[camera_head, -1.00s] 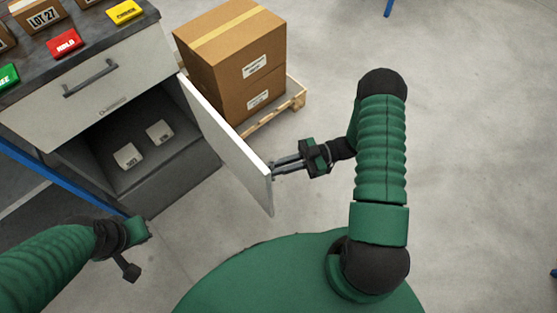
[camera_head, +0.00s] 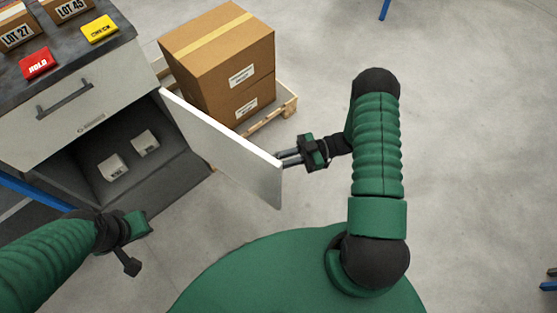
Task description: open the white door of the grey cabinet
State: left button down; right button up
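The white door (camera_head: 222,147) of the grey cabinet (camera_head: 155,173) stands swung well out from the cabinet. Its inner face shows, and the dark compartment behind it is exposed. My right gripper (camera_head: 284,159) is at the door's free edge, with its fingers reaching the outer side. Their tips are partly hidden by the door, so I cannot tell whether they grip anything. My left gripper (camera_head: 137,248) is at the lower left, apart from the door and in front of the cabinet.
Two small pale boxes (camera_head: 113,168) lie inside the compartment. A drawer with a dark handle (camera_head: 65,100) is above it. Cardboard boxes (camera_head: 215,60) on a wooden pallet (camera_head: 287,106) stand behind the door.

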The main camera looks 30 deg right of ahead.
jog(key=o, duration=0.4)
jog(key=shift+w, duration=0.2)
jog(key=shift+a, duration=0.1)
jog(key=shift+s, duration=0.2)
jog(key=shift+d, duration=0.2)
jog(key=p+v, duration=0.1)
jog(key=v, duration=1.5)
jog(key=shift+w+d+f, duration=0.1)
jog(key=shift+d+f, duration=0.05)
jog(key=shift+d, duration=0.3)
